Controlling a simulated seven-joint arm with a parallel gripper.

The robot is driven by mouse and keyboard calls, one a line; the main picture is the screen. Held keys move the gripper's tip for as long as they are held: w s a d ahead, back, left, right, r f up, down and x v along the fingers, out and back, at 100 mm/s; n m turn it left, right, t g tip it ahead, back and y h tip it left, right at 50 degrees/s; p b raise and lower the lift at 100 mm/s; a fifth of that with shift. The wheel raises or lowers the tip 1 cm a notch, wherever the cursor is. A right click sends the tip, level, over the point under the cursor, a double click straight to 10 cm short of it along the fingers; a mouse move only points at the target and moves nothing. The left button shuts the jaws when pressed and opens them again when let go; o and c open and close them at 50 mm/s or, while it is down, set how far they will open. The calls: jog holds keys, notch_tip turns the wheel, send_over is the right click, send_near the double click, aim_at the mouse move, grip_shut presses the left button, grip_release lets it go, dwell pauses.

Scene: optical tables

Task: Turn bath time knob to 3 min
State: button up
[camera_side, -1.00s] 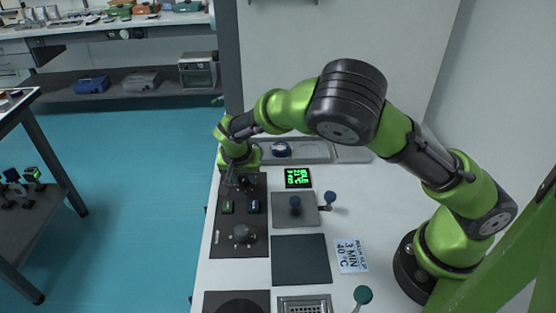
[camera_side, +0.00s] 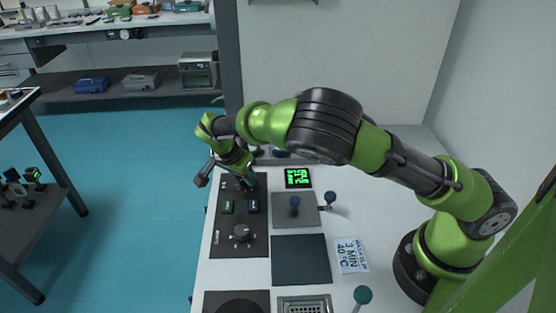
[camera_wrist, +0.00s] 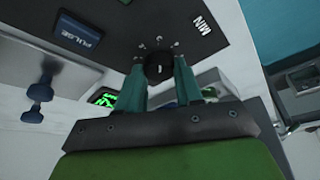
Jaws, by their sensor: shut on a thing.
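My gripper (camera_wrist: 160,78) is shut on this knob, one finger at each side. In the side view my gripper (camera_side: 246,181) is at the far end of the dark control panel (camera_side: 222,246) and mostly hides the knob. A green-lit display (camera_side: 297,178) stands right of the panel; its text is too small to read. A card (camera_side: 352,255) reads "3 MIN 40 °C".
A second dark knob (camera_side: 241,232) sits nearer on the panel. A green button (camera_side: 228,207) and a blue button (camera_side: 253,206) lie between the knobs. A green-topped lever (camera_side: 363,294) is at the front.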

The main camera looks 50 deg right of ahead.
jog(key=shift+f, duration=0.1)
jog(key=o, duration=1)
jog(key=shift+o, duration=0.2)
jog(key=v, duration=1.7)
